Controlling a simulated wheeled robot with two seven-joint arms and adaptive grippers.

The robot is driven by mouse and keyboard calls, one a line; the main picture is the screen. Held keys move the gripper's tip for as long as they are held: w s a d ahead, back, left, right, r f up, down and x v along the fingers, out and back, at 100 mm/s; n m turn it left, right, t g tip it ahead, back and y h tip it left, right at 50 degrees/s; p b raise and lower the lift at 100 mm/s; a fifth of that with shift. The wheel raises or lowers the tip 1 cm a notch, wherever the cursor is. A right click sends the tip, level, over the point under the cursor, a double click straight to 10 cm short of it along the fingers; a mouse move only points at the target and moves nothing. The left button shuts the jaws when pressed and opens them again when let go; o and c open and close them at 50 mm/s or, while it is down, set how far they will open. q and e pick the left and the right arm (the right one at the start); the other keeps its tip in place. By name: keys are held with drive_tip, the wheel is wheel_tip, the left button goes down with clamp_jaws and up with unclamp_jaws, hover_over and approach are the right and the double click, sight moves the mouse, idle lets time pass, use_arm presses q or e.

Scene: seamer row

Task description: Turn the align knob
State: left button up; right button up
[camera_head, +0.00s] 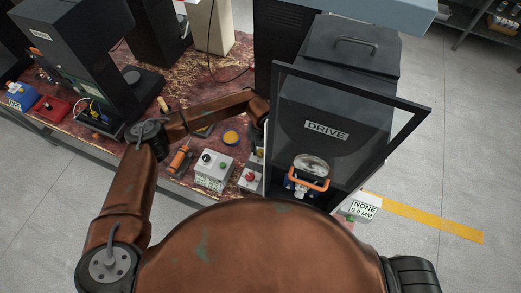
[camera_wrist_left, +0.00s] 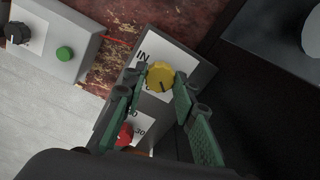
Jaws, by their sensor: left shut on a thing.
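In the left wrist view, a round yellow knob (camera_wrist_left: 160,74) sits on a grey box (camera_wrist_left: 195,62) with a white label reading "IN" beside the knob. A dark pointer mark shows on the knob. The two green fingers of my left gripper (camera_wrist_left: 161,82) are on either side of the knob and shut on it. In the head view, my left arm reaches toward the dark machine, and its gripper is mostly hidden near the machine's frame. My right gripper is not in view.
A red button (camera_wrist_left: 124,134) is on the same box, close to one finger. A grey box with a green button (camera_wrist_left: 64,53) stands to the left. The dark machine marked "DRIVE" (camera_head: 326,130) has an open-looking frame. An orange-handled part (camera_head: 309,181) sits low in it.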

sight(261, 152)
use_arm(q)
drive_tip(key=o, duration=1.1)
wheel_tip(261, 152, up, 12)
idle(0.4)
